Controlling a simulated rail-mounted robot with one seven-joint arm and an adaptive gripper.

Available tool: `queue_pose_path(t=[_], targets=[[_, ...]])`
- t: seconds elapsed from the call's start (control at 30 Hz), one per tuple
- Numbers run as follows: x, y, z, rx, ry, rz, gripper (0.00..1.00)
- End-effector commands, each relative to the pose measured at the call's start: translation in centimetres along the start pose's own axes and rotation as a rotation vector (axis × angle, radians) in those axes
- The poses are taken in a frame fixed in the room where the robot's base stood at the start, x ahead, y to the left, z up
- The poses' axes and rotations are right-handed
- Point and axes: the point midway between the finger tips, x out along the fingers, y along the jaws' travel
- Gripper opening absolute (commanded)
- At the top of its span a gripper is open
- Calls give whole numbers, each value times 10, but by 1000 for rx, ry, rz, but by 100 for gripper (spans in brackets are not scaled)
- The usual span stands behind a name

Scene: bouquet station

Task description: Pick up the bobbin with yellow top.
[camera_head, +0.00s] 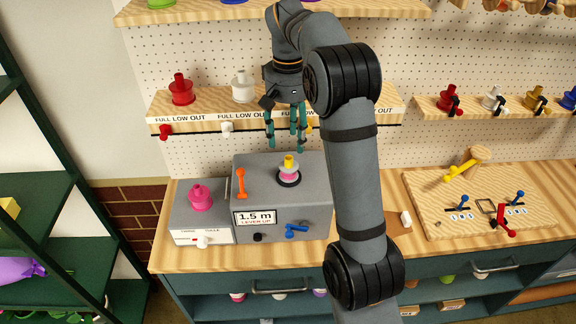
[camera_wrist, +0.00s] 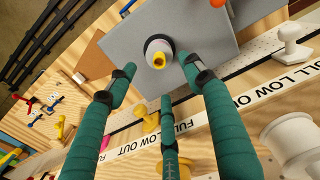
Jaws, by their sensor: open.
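The bobbin with yellow top (camera_head: 289,163) stands upright in a black ring on top of the grey box (camera_head: 255,178). Its body looks pink and pale in the head view. In the wrist view its yellow top (camera_wrist: 160,60) shows from above, inside the dark ring. My gripper (camera_head: 287,145) points down with its teal fingers spread and nothing between them. In the head view the fingertips appear just above the bobbin, apart from it. In the wrist view my gripper (camera_wrist: 160,79) has its fingertips around the lower side of the bobbin's image.
An orange lever (camera_head: 240,182) stands on the box, left of the bobbin. A pink bobbin (camera_head: 201,197) sits on a lower box at left. Behind, a shelf (camera_head: 196,118) carries red and white bobbins. A wooden board (camera_head: 420,190) with levers lies at right.

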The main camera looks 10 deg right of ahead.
Motion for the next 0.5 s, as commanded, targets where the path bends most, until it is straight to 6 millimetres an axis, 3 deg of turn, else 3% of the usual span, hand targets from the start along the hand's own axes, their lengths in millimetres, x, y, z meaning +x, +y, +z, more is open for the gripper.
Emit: queue_pose_path(t=[0.1, 0.33, 0.5], targets=[[21, 0, 1, 0, -3, -1, 52], [39, 0, 1, 0, -2, -2, 52], [65, 0, 2, -2, -4, -1, 52]])
